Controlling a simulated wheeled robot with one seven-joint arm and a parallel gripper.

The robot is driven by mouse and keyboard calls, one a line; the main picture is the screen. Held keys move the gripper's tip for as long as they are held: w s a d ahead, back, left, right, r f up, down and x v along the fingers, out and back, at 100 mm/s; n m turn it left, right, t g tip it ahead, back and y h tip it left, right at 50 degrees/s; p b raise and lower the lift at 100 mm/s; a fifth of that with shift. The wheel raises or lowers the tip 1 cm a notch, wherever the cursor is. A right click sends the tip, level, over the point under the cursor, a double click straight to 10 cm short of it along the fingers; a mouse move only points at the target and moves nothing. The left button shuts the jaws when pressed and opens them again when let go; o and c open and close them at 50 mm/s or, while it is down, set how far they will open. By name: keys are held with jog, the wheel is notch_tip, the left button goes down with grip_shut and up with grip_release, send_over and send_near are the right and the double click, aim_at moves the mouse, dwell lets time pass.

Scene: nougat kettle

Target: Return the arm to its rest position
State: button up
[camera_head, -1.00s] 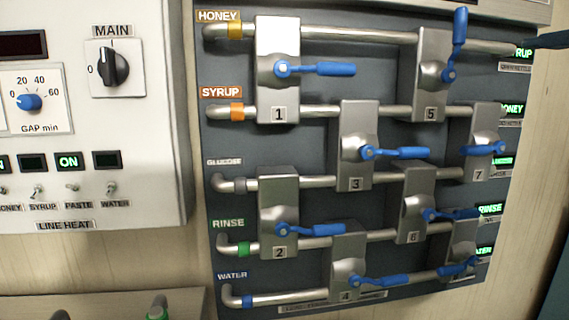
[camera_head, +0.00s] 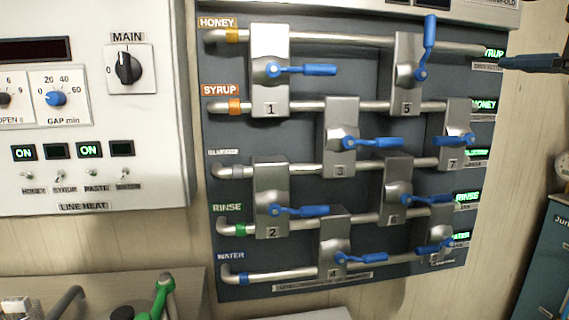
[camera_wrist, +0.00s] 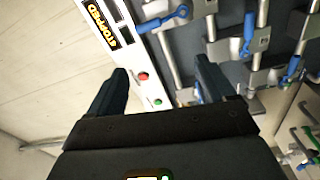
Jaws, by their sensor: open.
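My gripper (camera_wrist: 162,65) is open in the wrist view, its two dark fingers apart with nothing held between them. A dark blue piece that looks like part of my gripper (camera_head: 530,63) enters the head view from the upper right edge, beside the panel's right end. The rest of my arm is hidden. The valve panel (camera_head: 330,20) carries several numbered valves with blue handles. The handle of valve 5 (camera_head: 430,35) stands upright. The handle of valve 1 (camera_head: 310,70) and those of the other valves lie about level.
A white control box (camera_head: 160,150) with the MAIN knob (camera_head: 124,68) hangs left of the panel. Below it is a grey surface with a green handle (camera_head: 160,298). A teal cabinet (camera_head: 545,265) stands at the lower right. Bare wall lies between the panel and the cabinet.

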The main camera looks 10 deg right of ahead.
jog(key=a+f+m, duration=0.2)
jog(key=f+m, duration=0.2)
jog(key=f, duration=0.5)
jog(key=a+f+m+h, duration=0.15)
jog(key=f+m, duration=0.25)
jog(key=f, duration=0.4)
jog(key=a+f+m, duration=0.2)
jog(key=f+m, duration=0.2)
jog(key=f, duration=0.5)
jog(key=s+a+f+m+g+h, duration=0.1)
jog(key=s+a+f+m, duration=0.15)
jog(key=s+f, duration=0.4)
jog(key=s+a+f+m, duration=0.2)
jog(key=s+a+f, duration=0.15)
jog(key=f, duration=0.55)
jog(key=s+a+f+g, duration=0.1)
jog(key=s+f, duration=0.2)
jog(key=s, duration=1)
jog(key=s+a+f+g+y, duration=0.1)
jog(key=s+a+f, duration=0.1)
jog(key=s, duration=1.1)
jog(key=shift+f+g, duration=0.3)
jog(key=shift+f, duration=0.4)
